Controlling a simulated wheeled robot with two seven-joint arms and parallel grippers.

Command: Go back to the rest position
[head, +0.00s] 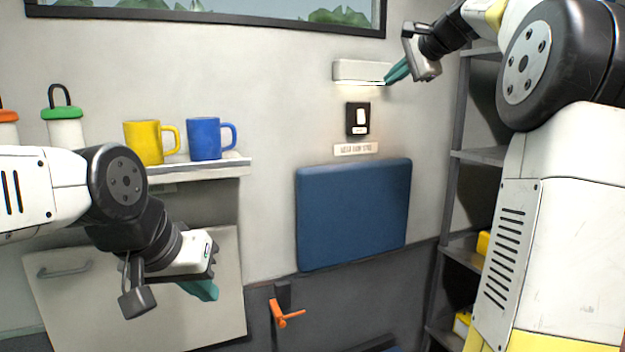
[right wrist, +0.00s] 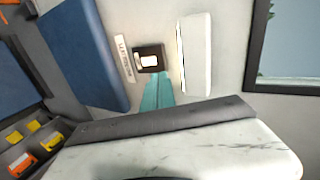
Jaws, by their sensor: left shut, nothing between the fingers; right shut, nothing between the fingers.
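My right gripper (head: 398,71) is shut and empty, raised high at the wall. In the head view its teal fingertips overlap the right end of a white wall lamp (head: 358,71); I cannot tell whether they touch. In the right wrist view the fingers (right wrist: 158,90) point toward a black wall switch (right wrist: 148,58) with a white rocker, beside the lamp (right wrist: 196,55). The switch (head: 358,118) is below the lamp in the head view. My left gripper (head: 200,289) is shut and empty, low at the left, in front of a grey cabinet door (head: 80,295).
A shelf (head: 200,170) at the left holds a yellow mug (head: 144,142), a blue mug (head: 205,139) and bottles (head: 65,127). A blue wall panel (head: 353,213) is below the switch. An orange handle (head: 285,314) sticks out low. A rack (head: 462,155) stands right.

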